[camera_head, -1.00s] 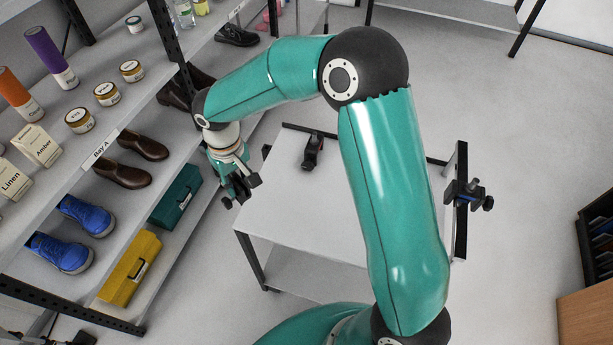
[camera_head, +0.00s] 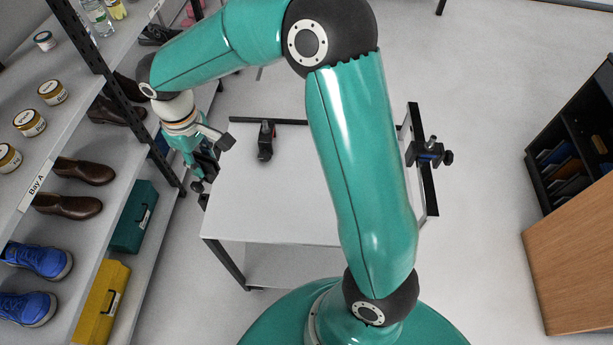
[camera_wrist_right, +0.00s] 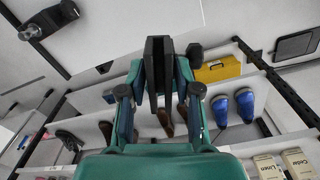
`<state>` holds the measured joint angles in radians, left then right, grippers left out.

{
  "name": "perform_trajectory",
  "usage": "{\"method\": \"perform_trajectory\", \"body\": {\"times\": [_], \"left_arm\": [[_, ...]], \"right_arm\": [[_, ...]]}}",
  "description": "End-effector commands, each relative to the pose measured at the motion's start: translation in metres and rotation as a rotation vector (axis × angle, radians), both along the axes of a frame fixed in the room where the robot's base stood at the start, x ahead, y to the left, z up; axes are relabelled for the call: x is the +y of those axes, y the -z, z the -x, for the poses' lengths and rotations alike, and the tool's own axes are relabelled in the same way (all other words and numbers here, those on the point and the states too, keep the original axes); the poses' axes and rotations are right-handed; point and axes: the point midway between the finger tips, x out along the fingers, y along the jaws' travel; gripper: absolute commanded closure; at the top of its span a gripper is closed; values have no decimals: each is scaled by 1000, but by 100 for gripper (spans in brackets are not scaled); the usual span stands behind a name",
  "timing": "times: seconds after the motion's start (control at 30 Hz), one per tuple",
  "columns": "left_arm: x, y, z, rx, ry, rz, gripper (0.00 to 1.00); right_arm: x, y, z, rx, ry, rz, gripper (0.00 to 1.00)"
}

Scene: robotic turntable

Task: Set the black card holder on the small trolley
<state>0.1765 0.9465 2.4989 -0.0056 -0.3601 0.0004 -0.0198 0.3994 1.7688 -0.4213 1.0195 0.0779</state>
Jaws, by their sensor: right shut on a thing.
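The small trolley (camera_head: 285,205) has a pale top and stands right of the shelves. My right gripper (camera_head: 204,168) hangs by the trolley's left edge in the head view. In the right wrist view this gripper (camera_wrist_right: 158,110) is shut on a flat black piece, the black card holder (camera_wrist_right: 157,62), which stands out between the fingers. In the head view the holder is hard to tell from the dark fingers. The trolley top also shows in the upper left of the wrist view (camera_wrist_right: 110,30). My left gripper is not in view.
A black tape-dispenser-like object (camera_head: 266,140) stands at the trolley's back left. A black clamp-like device (camera_head: 428,153) sits at its right edge. Shelves with brown shoes (camera_head: 85,170), blue shoes (camera_head: 38,260) and a yellow box (camera_head: 103,292) stand left. The trolley's front middle is clear.

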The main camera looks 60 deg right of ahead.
Motion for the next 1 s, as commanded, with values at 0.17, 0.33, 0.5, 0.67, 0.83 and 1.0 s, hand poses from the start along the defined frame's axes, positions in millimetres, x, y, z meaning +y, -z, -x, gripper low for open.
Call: {"method": "perform_trajectory", "body": {"times": [0.17, 0.33, 0.5, 0.67, 0.83, 1.0], "left_arm": [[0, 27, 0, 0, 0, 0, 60], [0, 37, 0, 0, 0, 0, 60], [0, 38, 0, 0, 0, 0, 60], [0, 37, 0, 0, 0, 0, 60], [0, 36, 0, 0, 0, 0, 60], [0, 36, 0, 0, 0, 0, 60]], "right_arm": [[-55, -26, 34, -6, -161, 1, 100], [-83, -45, 62, -3, -283, -1, 100], [-91, -40, 72, 3, -330, -4, 100], [-90, -5, 73, 8, -331, -7, 100], [-90, 41, 74, 8, -330, -8, 100], [-90, 81, 73, 6, -330, -6, 100]]}}
